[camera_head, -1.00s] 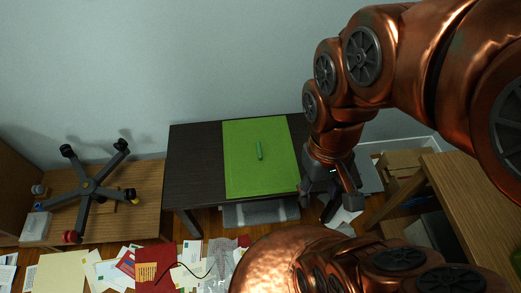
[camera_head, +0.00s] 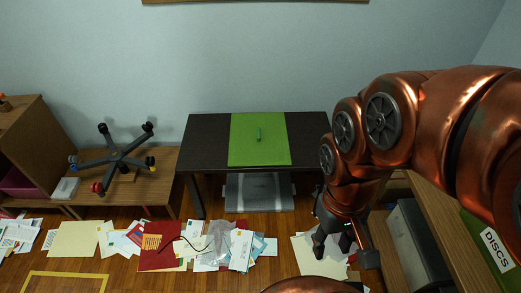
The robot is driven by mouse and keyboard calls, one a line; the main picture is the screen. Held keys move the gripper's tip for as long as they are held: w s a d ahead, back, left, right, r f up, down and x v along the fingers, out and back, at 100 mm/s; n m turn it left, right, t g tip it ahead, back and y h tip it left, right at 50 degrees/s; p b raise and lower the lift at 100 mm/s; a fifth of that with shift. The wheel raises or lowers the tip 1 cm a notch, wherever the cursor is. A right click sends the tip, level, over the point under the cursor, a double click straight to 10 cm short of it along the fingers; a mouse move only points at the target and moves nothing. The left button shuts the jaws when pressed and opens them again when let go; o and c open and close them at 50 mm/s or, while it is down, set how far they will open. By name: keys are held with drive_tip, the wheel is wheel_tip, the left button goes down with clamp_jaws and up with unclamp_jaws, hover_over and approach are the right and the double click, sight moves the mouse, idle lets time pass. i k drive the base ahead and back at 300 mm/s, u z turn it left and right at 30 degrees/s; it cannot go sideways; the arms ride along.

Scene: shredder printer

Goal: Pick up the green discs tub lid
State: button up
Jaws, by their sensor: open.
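The green lid (camera_head: 272,150) lies flat on a dark table (camera_head: 205,145) against the wall. It is a square green panel with a small darker green handle (camera_head: 258,135) standing in its middle. Nothing covers the lid. My gripper (camera_head: 345,250) is open and empty, pointing down to the right of the table and apart from the lid, over the paper-strewn floor. A green tub marked DISCS (camera_head: 487,238) is partly in view at the right edge, and my arm hides some of it.
A grey device (camera_head: 258,193) sits under the table. An overturned chair base (camera_head: 120,160) rests on a low wooden bench (camera_head: 150,195) at left. Papers (camera_head: 205,245) and a plastic bag litter the floor. A wooden shelf (camera_head: 440,230) with a grey box stands at right.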

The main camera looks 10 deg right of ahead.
sight(259, 136)
drive_tip(key=u, duration=0.5)
drive_tip(key=i, duration=0.45)
drive_tip(key=u, duration=0.5)
drive_tip(key=i, duration=1.35)
drive_tip(key=z, duration=0.65)
